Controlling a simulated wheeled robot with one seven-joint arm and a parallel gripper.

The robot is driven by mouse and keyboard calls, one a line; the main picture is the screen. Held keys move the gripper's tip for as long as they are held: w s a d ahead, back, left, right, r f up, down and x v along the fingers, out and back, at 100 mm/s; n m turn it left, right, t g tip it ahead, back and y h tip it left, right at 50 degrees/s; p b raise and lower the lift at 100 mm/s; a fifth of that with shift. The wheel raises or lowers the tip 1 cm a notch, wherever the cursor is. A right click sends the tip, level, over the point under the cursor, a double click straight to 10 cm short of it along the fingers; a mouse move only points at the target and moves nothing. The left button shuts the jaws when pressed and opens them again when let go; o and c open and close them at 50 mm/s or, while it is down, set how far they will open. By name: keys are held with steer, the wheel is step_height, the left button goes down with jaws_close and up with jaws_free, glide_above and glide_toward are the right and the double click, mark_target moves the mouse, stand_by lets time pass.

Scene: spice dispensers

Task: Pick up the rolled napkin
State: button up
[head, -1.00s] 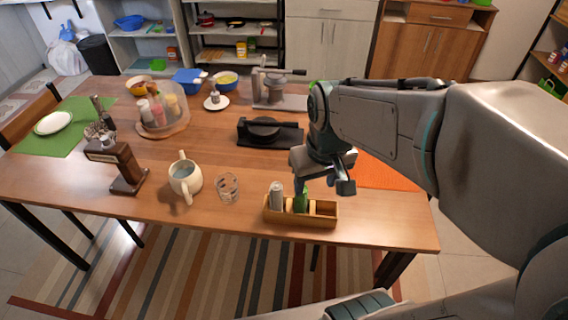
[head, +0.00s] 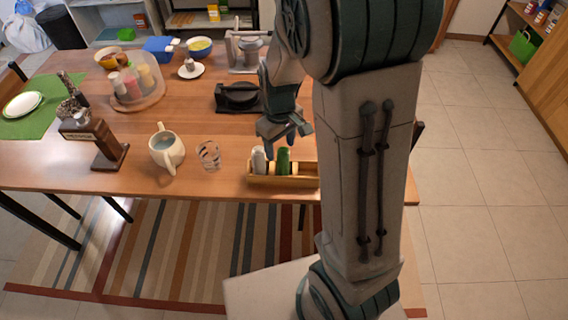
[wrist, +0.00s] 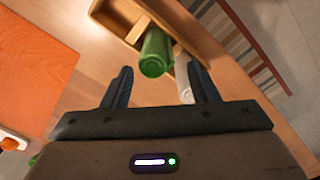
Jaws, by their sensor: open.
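A small wooden box (head: 297,182) with compartments stands near the table's front edge. A green cylinder (head: 284,160) and a pale grey-white cylinder (head: 258,160) stand upright in it. I cannot tell for sure which of them is the rolled napkin. My gripper (head: 287,136) is open, just behind and above the box. In the wrist view, the green cylinder (wrist: 156,52) lies between and ahead of the two fingers, with the pale cylinder (wrist: 183,78) by the right finger (wrist: 200,80). My gripper (wrist: 158,72) holds nothing. My arm hides the box's right end.
A glass (head: 208,154) and a mug (head: 166,148) stand left of the box. A dark press (head: 238,97) is behind. A dispenser on a stand (head: 95,135) is farther left. An orange mat (wrist: 35,72) shows in the wrist view.

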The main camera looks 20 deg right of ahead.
mark_target(283, 158)
steer(key=shift+d+f, duration=0.25)
steer(key=shift+f, duration=1.35)
steer(key=shift+d+f, duration=0.2)
steer(key=shift+f, duration=1.4)
steer(key=c, duration=1)
